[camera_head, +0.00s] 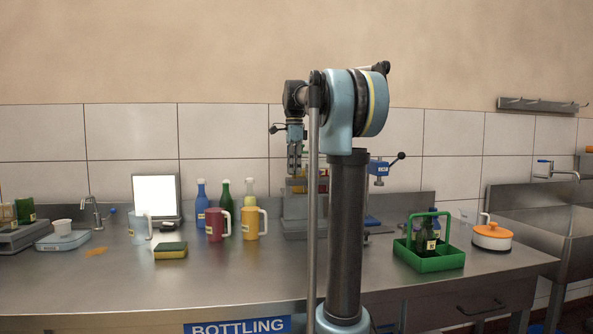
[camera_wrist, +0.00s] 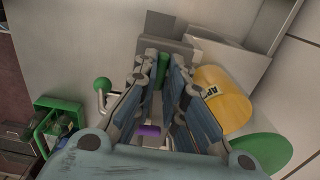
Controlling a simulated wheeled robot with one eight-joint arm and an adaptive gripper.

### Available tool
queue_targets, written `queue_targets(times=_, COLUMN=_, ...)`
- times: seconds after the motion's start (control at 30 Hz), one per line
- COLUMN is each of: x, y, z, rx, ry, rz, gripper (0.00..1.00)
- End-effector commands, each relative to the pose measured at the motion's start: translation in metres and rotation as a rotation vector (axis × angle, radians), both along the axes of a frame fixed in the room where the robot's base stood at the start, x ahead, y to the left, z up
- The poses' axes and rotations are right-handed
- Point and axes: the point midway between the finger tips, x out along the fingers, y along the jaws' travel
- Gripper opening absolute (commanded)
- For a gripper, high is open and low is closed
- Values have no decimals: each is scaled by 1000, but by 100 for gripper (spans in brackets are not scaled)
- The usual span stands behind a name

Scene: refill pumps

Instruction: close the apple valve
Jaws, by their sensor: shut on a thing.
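My gripper (camera_head: 294,168) is at the pump unit (camera_head: 300,222) at the back of the counter, partly hidden behind my arm. In the wrist view, my gripper (camera_wrist: 163,75) points at the unit, its fingers closed around a narrow green part (camera_wrist: 162,70), apparently the apple valve's handle. The fingers hide most of that part, so I cannot tell how far the valve is turned. A yellow container (camera_wrist: 222,98) with a label starting "AP" is just right of the fingers.
A green round container (camera_wrist: 262,150) is at lower right in the wrist view. On the counter are a red mug (camera_head: 214,225), a yellow mug (camera_head: 250,222), a sponge (camera_head: 171,250) and a green bottle carrier (camera_head: 430,263). The front middle of the counter is clear.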

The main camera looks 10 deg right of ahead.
Motion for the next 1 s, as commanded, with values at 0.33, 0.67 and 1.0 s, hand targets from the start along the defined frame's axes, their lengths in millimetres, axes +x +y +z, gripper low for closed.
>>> queue_targets(times=0.33, x=2, y=1, z=0, rx=2, ry=-4, rz=1, gripper=31)
queue_targets(times=0.67, x=1, y=0, z=5, rx=1, ry=-2, rz=0, gripper=31)
queue_targets(times=1.0, x=2, y=0, z=56, rx=1, ry=-1, rz=1, gripper=31)
